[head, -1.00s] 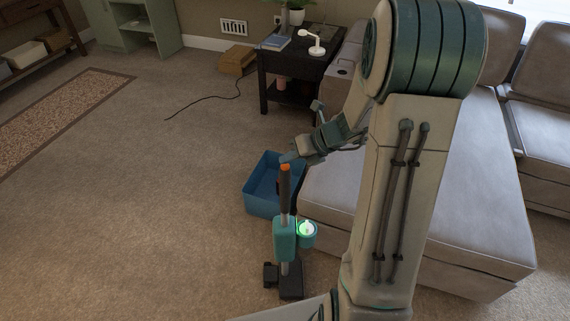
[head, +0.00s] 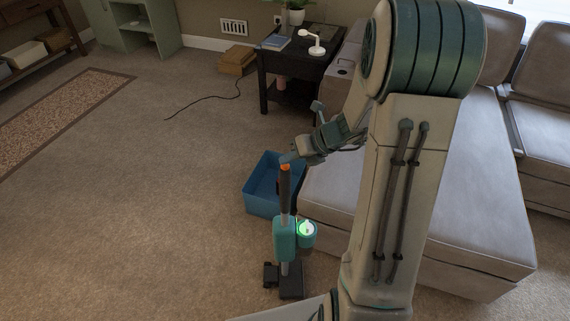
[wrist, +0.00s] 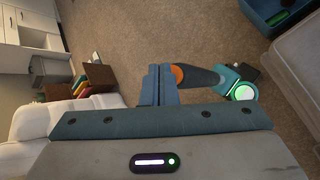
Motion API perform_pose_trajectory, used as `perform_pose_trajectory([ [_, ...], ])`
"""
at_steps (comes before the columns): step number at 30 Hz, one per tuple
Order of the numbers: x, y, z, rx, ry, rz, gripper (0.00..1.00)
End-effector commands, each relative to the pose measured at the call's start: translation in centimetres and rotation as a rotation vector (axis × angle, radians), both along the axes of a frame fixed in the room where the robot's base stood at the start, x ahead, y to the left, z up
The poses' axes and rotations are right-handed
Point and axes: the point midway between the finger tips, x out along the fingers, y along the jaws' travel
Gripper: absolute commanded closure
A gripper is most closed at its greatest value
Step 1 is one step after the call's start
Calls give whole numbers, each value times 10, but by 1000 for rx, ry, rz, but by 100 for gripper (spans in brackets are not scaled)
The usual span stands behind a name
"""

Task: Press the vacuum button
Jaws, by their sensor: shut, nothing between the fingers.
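The upright vacuum (head: 285,235) stands on the carpet in the head view, with a dark handle, a teal body and a black floor head. Its handle top has an orange button (head: 285,167); the orange end also shows in the wrist view (wrist: 178,75). A green light glows on the round canister (head: 307,231). My gripper (head: 287,158) is shut and empty, with its fingertips at the orange top of the handle. In the wrist view the fingers (wrist: 158,75) lie right beside the orange end; I cannot tell whether they touch it.
A blue bin (head: 262,190) stands just behind the vacuum. A grey sofa (head: 420,200) is close on the right. A dark side table (head: 290,65) with a lamp is farther back.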

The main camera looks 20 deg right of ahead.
Motion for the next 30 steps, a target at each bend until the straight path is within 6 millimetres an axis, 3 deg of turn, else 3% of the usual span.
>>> perform_pose_trajectory([
  [14, 0, 0, -7, 0, 1, 0, 100],
  [30, 0, 0, 2, 0, 1, -1, 100],
])
